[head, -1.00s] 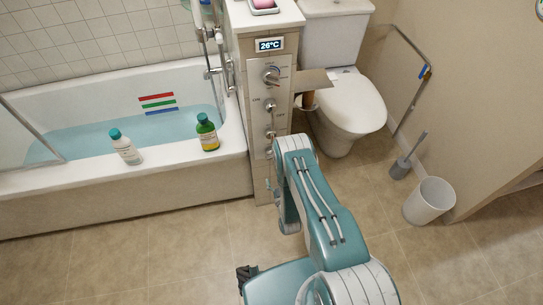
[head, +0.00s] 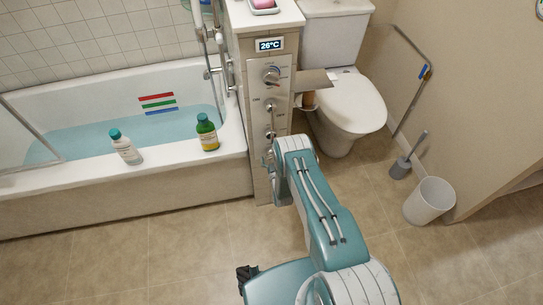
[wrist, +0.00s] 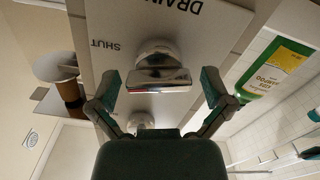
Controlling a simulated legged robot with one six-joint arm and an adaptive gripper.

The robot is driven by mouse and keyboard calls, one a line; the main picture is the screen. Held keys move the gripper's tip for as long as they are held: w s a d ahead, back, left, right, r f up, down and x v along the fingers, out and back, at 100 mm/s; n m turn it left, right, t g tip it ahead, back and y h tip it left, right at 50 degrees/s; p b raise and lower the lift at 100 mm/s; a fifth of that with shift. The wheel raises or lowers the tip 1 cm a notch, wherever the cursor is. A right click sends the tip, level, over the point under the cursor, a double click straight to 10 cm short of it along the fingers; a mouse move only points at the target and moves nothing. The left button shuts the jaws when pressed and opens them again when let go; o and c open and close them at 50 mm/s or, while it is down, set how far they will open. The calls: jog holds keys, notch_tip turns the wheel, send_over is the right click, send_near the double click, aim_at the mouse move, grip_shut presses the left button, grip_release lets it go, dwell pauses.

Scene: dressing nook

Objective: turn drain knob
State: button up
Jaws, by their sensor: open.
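The drain knob (wrist: 160,76) is a shiny chrome knob with a bar handle on a pale panel (wrist: 100,30). In the wrist view the word DRAIN and the label SHUT appear upside down near it. My gripper (wrist: 162,88) is open, with one finger on each side of the knob's bar. Gaps show between the fingers and the bar, and I cannot make out any contact. In the head view my gripper (head: 268,163) is at the lower part of the panel column, mostly hidden by my arm, and the drain knob cannot be made out clearly.
Other chrome knobs (head: 271,75) sit higher on the column, below a 26°C display (head: 270,45). A filled bathtub (head: 60,188) with a green bottle (head: 207,133) and a white bottle (head: 125,148) is left. A toilet (head: 346,105) and paper roll (head: 308,99) are right.

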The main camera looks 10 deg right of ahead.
jog(key=c, duration=1)
jog(key=shift+c, duration=0.2)
jog(key=shift+m, duration=1.8)
jog(key=o, duration=1)
jog(key=shift+o, duration=0.2)
jog(key=shift+s, duration=0.1)
jog(key=s, duration=1.1)
jog(key=shift+s, duration=0.4)
